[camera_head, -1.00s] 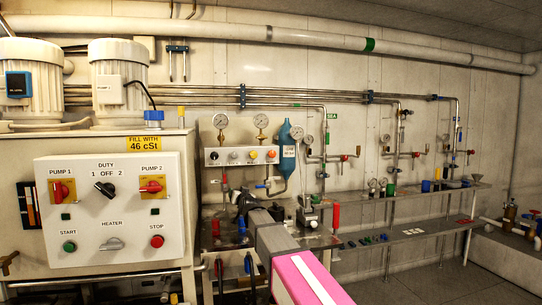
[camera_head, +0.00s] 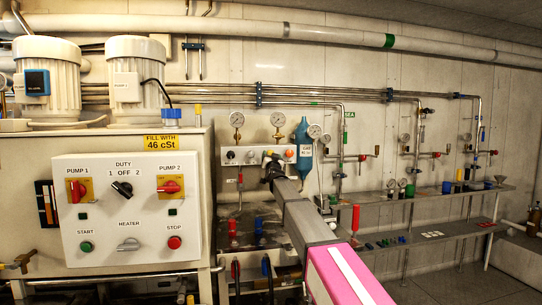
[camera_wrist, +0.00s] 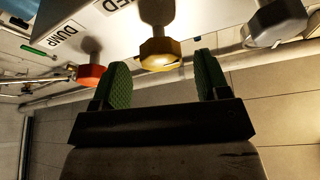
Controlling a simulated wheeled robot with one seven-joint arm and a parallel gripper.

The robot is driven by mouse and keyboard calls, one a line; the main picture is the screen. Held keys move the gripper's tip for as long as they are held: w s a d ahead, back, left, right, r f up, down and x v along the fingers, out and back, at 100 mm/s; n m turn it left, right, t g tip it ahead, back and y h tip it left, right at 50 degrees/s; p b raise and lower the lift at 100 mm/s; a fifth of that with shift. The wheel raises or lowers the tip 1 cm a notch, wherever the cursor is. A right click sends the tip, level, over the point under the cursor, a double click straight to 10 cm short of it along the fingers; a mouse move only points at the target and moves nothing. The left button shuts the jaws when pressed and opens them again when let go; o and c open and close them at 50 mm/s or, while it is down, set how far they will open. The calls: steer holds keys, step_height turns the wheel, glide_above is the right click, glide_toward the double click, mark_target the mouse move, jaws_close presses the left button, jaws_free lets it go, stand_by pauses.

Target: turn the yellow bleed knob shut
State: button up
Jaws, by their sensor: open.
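The yellow bleed knob (camera_wrist: 160,52) is faceted and stands on a short stem from the white panel, under a partly cut-off label ending in "ED". My gripper (camera_wrist: 161,62) is open, its two green pads on either side of the knob's line. The knob appears centred between the fingertips and at or just past them; I see no contact.
A red knob (camera_wrist: 90,75) by the "DUMP" label is close to the left finger in the wrist view. A grey knob (camera_wrist: 276,24) is to the right. Gauges (camera_head: 237,119) and a blue bottle (camera_head: 302,135) are above and beside the panel.

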mark_target(271, 153)
steer(key=x, duration=0.3)
steer(key=shift+w, duration=0.15)
steer(key=c, duration=0.9)
steer(key=shift+c, duration=0.2)
